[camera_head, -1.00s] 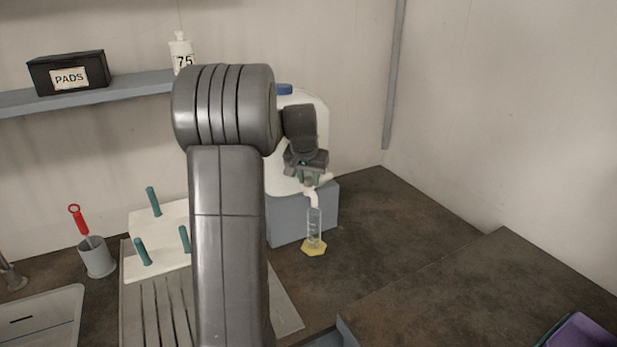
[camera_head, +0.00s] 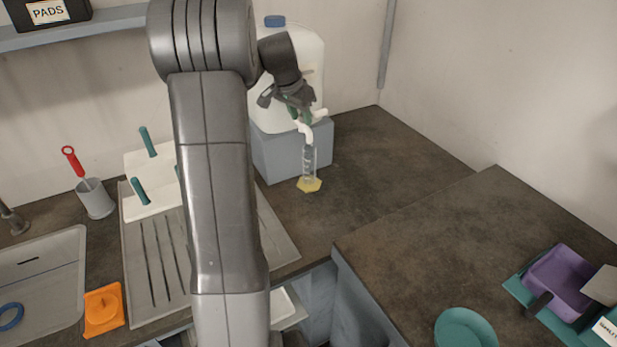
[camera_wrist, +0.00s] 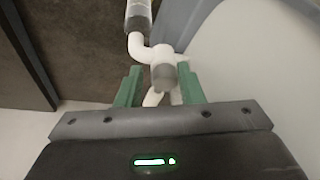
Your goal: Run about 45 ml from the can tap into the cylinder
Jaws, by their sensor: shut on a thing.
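The white can (camera_head: 300,75) with a blue cap stands on a grey block. Its white tap (camera_head: 306,131) points down over the clear cylinder (camera_head: 309,160), which stands upright on a yellow base on the counter. In the wrist view the tap's bent spout (camera_wrist: 140,47) ends at the mouth of the cylinder (camera_wrist: 138,14). My gripper (camera_head: 301,115) is tilted at the tap. Its green fingers stand either side of the tap's white handle part, in the wrist view (camera_wrist: 159,92), and are shut on it. I cannot make out a stream or the liquid level.
A draining board (camera_head: 155,260), a grey cup with a red-handled brush (camera_head: 95,198) and a sink (camera_head: 50,275) lie left. A raised counter (camera_head: 440,240) at right holds a purple tray (camera_head: 560,280) and a teal dish (camera_head: 466,328). Counter right of the cylinder is clear.

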